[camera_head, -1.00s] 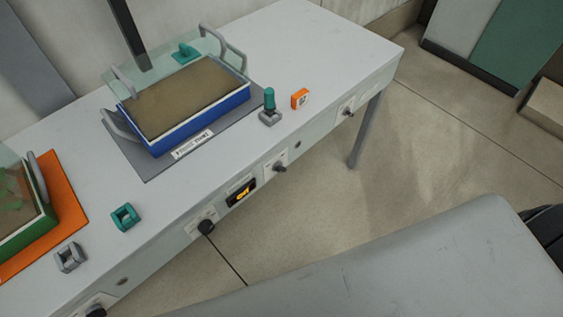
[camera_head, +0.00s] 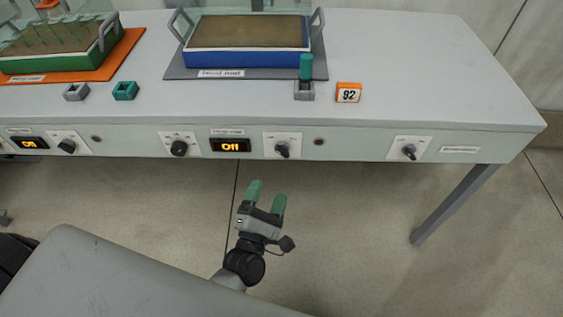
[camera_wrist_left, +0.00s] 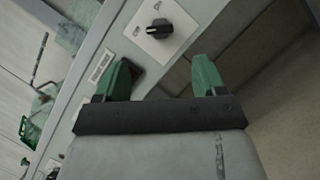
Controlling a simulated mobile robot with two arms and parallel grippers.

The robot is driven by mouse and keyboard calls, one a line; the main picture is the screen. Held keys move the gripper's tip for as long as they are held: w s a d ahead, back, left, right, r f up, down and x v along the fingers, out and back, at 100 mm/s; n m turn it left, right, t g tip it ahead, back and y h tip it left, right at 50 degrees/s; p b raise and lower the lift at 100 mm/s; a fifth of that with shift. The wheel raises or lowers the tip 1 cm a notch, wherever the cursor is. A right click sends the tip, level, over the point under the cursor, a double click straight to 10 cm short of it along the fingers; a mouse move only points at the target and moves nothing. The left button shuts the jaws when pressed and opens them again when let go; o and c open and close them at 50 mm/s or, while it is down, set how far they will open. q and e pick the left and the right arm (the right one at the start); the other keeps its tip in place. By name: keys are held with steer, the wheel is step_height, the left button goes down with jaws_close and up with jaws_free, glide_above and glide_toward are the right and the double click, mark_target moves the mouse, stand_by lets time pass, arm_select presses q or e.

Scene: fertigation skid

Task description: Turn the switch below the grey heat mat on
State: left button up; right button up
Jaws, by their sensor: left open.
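The grey heat mat (camera_head: 320,70) lies on the table under a blue tray (camera_head: 250,60) of brown soil. On the table's front panel below it, a display (camera_head: 230,145) reads "Off". A dark rotary knob (camera_head: 179,148) on a white plate is left of the display, and another knob (camera_head: 282,150) is right of it. My left gripper (camera_head: 267,193) is open and empty, with green fingertips, and appears below the panel in the head view. In the left wrist view, a dark knob (camera_wrist_left: 157,28) on a white plate shows beyond the open fingertips (camera_wrist_left: 163,65); I cannot tell which knob it is.
An orange mat (camera_head: 125,50) with a green tray (camera_head: 60,55) lies to the left. Another display (camera_head: 28,143) and knob (camera_head: 67,146) are below it. A further knob (camera_head: 409,152) is at right, near the table leg (camera_head: 452,205).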

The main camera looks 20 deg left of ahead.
mark_target(282, 154)
arm_select(q)
steer(key=x, duration=1)
steer(key=shift+w+d, duration=0.1)
steer(key=shift+w, duration=0.15)
steer(key=shift+r, duration=0.1)
steer(key=c, duration=0.9)
